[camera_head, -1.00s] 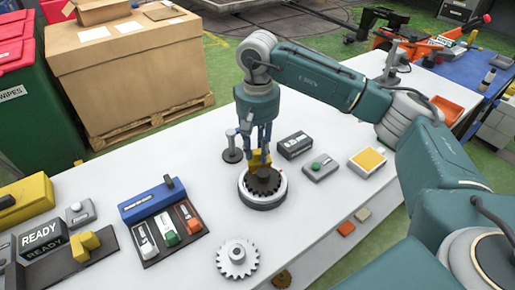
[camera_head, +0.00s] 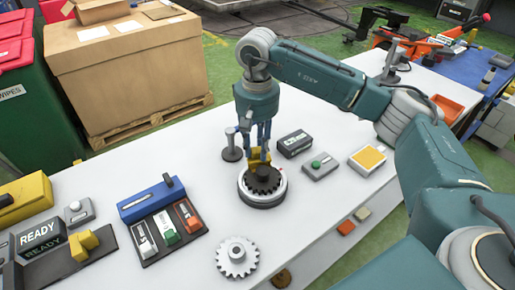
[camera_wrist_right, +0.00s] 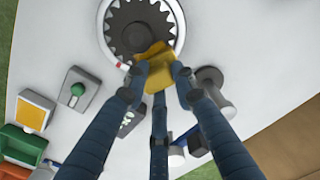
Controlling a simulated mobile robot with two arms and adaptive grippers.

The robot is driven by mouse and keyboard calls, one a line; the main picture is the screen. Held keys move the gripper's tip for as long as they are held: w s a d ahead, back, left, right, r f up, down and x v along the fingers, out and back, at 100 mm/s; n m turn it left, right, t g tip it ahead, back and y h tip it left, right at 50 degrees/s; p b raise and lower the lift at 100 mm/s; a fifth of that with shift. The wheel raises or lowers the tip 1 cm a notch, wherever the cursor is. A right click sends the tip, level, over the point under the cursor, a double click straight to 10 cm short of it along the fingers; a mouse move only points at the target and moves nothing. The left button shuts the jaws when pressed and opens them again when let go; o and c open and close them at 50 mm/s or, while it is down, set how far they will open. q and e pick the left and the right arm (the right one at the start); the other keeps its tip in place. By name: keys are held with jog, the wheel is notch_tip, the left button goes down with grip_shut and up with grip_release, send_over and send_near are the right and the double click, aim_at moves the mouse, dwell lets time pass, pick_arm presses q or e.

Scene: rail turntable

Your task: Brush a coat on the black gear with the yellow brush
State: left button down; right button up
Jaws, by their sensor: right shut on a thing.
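The black gear (camera_head: 264,179) lies on a round grey turntable (camera_head: 262,199) on the white table. It also shows at the top of the right wrist view (camera_wrist_right: 140,28). My right gripper (camera_head: 260,150) points down above the turntable, shut on the yellow brush (camera_wrist_right: 154,62). In the head view the brush (camera_head: 260,160) is at the gear's far edge. In the wrist view its tip overlaps the gear's edge; the fingers hide part of it, and I cannot tell whether it touches. My left gripper is not in view.
A grey post (camera_head: 232,145) stands close behind the turntable. A black box (camera_head: 295,143), a grey box with a green button (camera_head: 320,166) and a yellow-topped pad (camera_head: 367,160) are on the right. A white gear (camera_head: 237,257) lies in front. A tray with brushes (camera_head: 175,238) is on the left.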

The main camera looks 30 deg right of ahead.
jog(key=shift+r, duration=0.1)
jog(key=shift+r+p, duration=2.1)
jog(key=shift+r, duration=1.35)
jog(key=shift+f, duration=0.1)
jog(key=s+a+f+n, duration=0.1)
jog(key=s+a, duration=0.2)
jog(key=s, duration=0.5)
jog(key=s+a+f+n, duration=0.2)
jog(key=s+a, duration=0.2)
jog(key=s, duration=0.5)
